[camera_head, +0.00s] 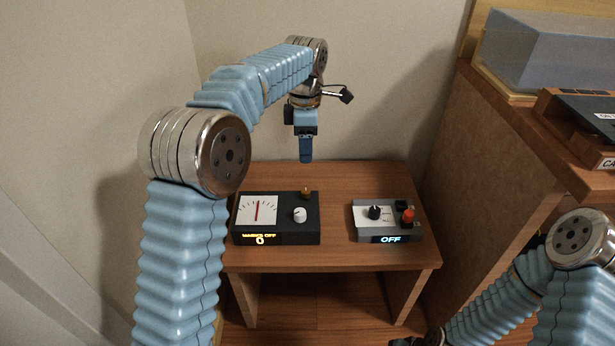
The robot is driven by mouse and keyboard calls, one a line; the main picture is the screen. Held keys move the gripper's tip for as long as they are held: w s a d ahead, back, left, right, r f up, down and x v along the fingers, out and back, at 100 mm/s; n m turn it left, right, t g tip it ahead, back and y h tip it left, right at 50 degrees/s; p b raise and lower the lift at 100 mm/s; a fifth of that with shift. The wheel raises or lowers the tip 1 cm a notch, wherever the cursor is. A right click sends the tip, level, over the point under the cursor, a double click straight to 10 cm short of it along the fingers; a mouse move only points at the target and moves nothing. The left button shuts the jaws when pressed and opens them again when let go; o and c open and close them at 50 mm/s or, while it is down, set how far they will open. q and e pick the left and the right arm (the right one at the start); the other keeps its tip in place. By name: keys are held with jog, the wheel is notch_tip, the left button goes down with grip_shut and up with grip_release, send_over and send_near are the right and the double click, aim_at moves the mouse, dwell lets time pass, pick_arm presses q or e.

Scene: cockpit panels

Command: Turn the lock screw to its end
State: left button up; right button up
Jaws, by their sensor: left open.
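A black panel box (275,226) stands on the left of the small wooden table. A small brass-brown knob (306,193), which looks like the lock screw, stands at its back right. In front of it is a white knob (299,214). A white dial (258,209) has a red needle standing near upright, and the display below reads "MARKS OFF 0". My left gripper (306,158) points down, open and empty, above and behind the brass knob, apart from it. Its finger gap is hard to see. My right arm comes in at lower right; its gripper is out of view.
A grey box (361,231) on the right of the table (340,256) has a black knob (375,212), a red knob (408,215) and a display reading "OFF". A taller wooden cabinet (500,160) stands at right, with boxes on top. Walls close off the back and left.

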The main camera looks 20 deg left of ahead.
aim_at(306, 191)
pick_arm(q)
notch_tip(306, 191, down, 14)
jog(key=shift+r+b, duration=0.25)
jog(key=shift+b, duration=0.75)
jog(key=shift+c, duration=0.2)
grip_shut()
